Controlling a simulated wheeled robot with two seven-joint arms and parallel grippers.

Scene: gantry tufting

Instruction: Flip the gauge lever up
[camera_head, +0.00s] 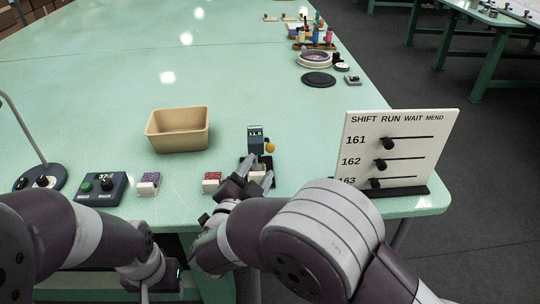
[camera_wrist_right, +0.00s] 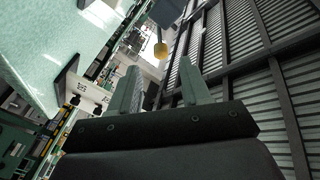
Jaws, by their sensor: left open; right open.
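The gauge (camera_head: 256,138) is a small dark upright unit with a lit display reading about 11.5, standing near the table's front edge. Its lever has a yellow-orange knob (camera_head: 269,148) at the gauge's right side; the knob also shows in the right wrist view (camera_wrist_right: 160,50), beyond the fingertips. My right gripper (camera_head: 252,179) is open and empty, just in front of and below the gauge, apart from the knob. It partly hides the gauge's base. My left gripper (camera_head: 163,283) is low at the front edge, away from the gauge, its fingers mostly hard to make out.
A tan bin (camera_head: 178,130) stands left of the gauge. A white shift board (camera_head: 395,150) with black sliders stands to the right. The table's middle is clear.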

